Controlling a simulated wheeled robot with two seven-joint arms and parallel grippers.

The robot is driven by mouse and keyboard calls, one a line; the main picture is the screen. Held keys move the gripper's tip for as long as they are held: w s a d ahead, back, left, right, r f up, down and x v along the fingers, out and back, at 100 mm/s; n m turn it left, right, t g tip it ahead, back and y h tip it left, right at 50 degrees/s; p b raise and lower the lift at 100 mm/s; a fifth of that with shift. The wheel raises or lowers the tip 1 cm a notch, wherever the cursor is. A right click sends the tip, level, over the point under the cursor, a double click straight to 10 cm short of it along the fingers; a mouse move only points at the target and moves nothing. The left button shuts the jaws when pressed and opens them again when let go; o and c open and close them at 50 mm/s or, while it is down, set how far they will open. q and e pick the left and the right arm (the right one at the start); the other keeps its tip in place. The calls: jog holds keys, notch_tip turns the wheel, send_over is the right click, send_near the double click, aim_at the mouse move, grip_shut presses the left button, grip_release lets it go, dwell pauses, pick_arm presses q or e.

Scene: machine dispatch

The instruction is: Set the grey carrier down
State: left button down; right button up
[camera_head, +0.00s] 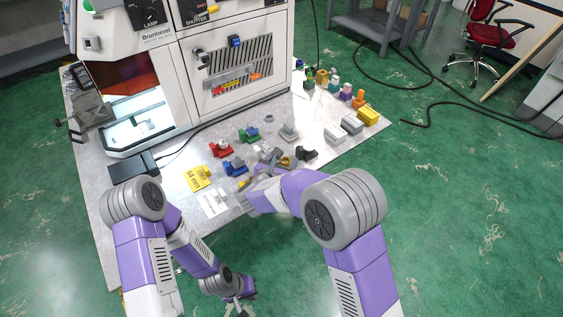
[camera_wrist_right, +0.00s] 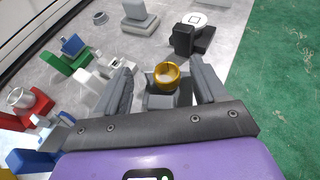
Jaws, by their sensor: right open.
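A grey carrier (camera_wrist_right: 158,101) with a gold ring (camera_wrist_right: 167,74) on it stands between the fingers of my right gripper (camera_wrist_right: 163,88) in the right wrist view. The fingers are open, one on each side of the carrier, with a gap at the left finger. In the head view my right gripper (camera_head: 268,168) is low over the table's front part, and the gold ring (camera_head: 285,161) shows beside it; the carrier there is mostly hidden. My left gripper (camera_head: 240,303) hangs low in front of the table, away from the parts; its jaws are too small to judge.
Red (camera_head: 221,149), blue (camera_head: 235,166), green (camera_head: 249,134) and black (camera_head: 306,153) carriers stand near my right gripper. A yellow card (camera_head: 198,178) and a white card (camera_head: 214,201) lie at the front. A white machine (camera_head: 180,60) stands behind. Several coloured blocks stand at the right edge.

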jog(key=shift+r, duration=0.1)
jog(key=shift+s+a+r, duration=0.15)
jog(key=shift+s+r, duration=0.05)
jog(key=p+v, duration=0.2)
jog(key=v, duration=0.8)
jog(key=shift+s+a+r+p, duration=0.1)
jog(key=shift+s+r+p, duration=0.1)
jog(key=shift+s+p, duration=0.15)
jog(key=shift+s+a+r, duration=0.1)
jog(key=shift+s+a, duration=0.05)
jog(key=shift+s, duration=0.2)
